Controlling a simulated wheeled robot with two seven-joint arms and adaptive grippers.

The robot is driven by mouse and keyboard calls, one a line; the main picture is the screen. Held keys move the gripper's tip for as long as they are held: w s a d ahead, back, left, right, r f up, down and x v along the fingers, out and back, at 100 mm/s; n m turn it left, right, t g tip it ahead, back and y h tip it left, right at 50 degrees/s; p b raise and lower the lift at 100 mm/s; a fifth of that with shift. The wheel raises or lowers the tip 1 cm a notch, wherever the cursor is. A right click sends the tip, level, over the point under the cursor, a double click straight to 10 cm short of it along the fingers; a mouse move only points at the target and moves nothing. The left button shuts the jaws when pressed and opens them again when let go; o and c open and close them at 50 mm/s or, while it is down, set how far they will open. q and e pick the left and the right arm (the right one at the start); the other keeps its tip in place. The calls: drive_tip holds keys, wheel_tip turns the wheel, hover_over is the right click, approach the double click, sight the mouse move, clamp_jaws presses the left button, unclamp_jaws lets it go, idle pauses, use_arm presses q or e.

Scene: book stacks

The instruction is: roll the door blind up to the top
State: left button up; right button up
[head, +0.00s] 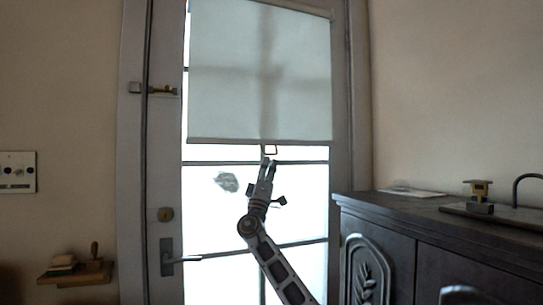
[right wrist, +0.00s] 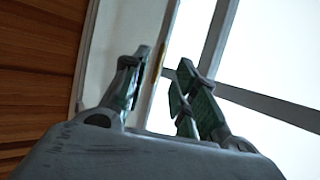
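The white door blind (head: 260,75) hangs over the upper part of the door's glass, its bottom bar (head: 258,142) level. A small rectangular pull loop (head: 270,149) hangs under the middle of that bar. My right gripper (head: 268,161) points up just below the loop in the head view; I cannot tell whether they touch. In the right wrist view the right gripper (right wrist: 162,62) has its two fingers apart with a clear gap. A thin orange-brown strip shows in that gap; I cannot tell what it is. My left gripper is not in view.
The door (head: 160,130) is closed, with a lever handle (head: 180,260) and a latch (head: 162,90) on its left side. A dark cabinet (head: 385,235) stands close on the right, with small items on top. A small wooden shelf (head: 75,277) is at lower left.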

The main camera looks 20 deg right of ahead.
drive_tip(key=shift+x, duration=3.15)
clamp_jaws()
